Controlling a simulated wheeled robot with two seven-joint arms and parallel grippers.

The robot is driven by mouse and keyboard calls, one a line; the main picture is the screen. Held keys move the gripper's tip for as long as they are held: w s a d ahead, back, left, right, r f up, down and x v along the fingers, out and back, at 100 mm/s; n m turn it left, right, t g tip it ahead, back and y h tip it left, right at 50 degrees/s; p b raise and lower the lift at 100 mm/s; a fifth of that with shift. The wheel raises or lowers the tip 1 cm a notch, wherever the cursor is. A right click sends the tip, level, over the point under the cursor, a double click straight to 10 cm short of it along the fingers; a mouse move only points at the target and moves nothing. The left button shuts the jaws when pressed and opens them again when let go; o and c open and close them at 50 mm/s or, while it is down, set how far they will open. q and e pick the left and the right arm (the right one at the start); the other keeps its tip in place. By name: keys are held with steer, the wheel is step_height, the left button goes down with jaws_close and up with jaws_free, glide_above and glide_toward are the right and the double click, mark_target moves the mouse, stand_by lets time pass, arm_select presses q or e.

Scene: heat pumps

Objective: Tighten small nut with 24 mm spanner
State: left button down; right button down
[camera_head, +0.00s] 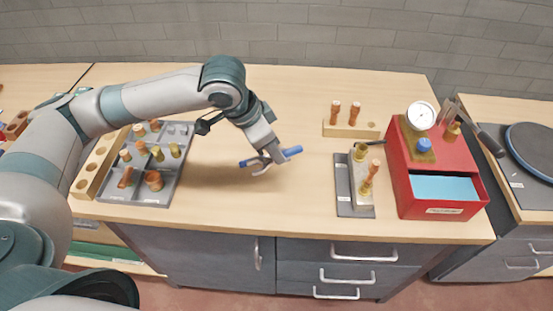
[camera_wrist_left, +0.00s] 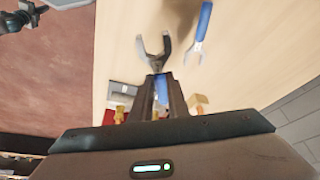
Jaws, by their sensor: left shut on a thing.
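My left gripper (camera_head: 270,153) is shut on a spanner with a blue handle. In the left wrist view the spanner (camera_wrist_left: 155,52) sticks out beyond the fingers (camera_wrist_left: 158,98), with its grey open jaw forward. A second blue-handled spanner (camera_wrist_left: 202,32) lies on the table beside it. In the head view blue handle parts show on both sides of the fingertips, and I cannot tell which size is held. A brass and copper pipe assembly (camera_head: 369,177) stands in the holder (camera_head: 351,201) right of the gripper. The small nut is too small to make out. My right gripper is not in view.
A grey tray (camera_head: 176,187) with several copper and brass fittings is at left. A wooden block (camera_head: 342,131) with two copper pieces stands at the back. A red case (camera_head: 432,190) with a gauge (camera_head: 421,115) is at right. The table middle (camera_head: 230,205) is clear.

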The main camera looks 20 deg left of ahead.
arm_select(q)
steer(key=w+r+n+y, duration=0.1)
steer(key=n, duration=0.2)
steer(key=w+a+r+n+y, duration=0.1)
steer(key=n, duration=0.1)
steer(key=w+a+r+n+t+y+b, duration=0.1)
steer(key=n, duration=0.2)
steer(key=shift+w+a+n, duration=0.1)
steer(key=shift+a+n, duration=0.1)
steer(key=shift+n, duration=0.1)
steer(key=shift+r, duration=0.1)
